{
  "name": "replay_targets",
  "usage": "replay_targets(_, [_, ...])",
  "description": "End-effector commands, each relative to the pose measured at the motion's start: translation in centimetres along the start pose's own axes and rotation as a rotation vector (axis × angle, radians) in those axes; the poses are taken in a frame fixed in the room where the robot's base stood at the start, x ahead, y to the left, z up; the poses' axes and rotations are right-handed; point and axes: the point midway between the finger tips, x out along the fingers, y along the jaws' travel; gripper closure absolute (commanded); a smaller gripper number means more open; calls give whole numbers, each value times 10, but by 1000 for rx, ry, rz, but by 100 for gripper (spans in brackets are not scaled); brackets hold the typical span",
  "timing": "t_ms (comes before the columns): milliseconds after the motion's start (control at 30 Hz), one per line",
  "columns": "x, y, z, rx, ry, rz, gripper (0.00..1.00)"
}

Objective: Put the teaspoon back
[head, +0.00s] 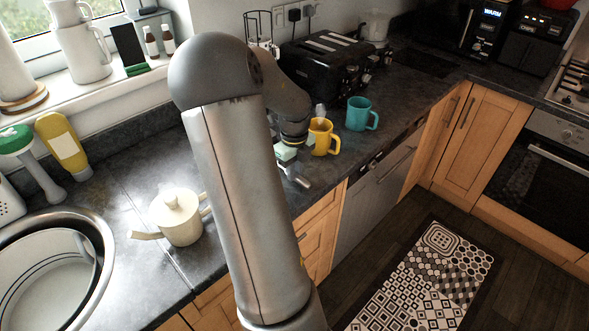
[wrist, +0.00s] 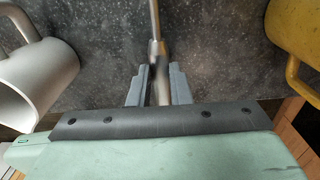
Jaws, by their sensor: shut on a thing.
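The teaspoon (wrist: 154,22) is a thin silver metal piece in the wrist view, running from the top edge down between my fingertips. My gripper (wrist: 158,88) is shut on it, with one grey finger on each side. The worktop lies behind the spoon; I cannot tell the gap between them. In the head view my gripper (head: 297,178) shows near the worktop's front edge, left of the yellow mug (head: 322,138), partly hidden by my arm. The spoon's full shape is not clear there.
A pale cup-like vessel (wrist: 38,82) is at the left of the wrist view, and the yellow mug (wrist: 296,60) at the right. A teal mug (head: 361,114), a black toaster (head: 325,70), a cream teapot (head: 178,218) and a round sink (head: 104,245) are on the worktop.

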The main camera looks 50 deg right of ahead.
Motion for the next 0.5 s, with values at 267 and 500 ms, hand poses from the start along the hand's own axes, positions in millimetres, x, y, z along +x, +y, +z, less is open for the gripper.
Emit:
replay_targets(267, [5,0,0,0,1,0,100])
replay_targets(500, [10,0,0,0,1,0,100])
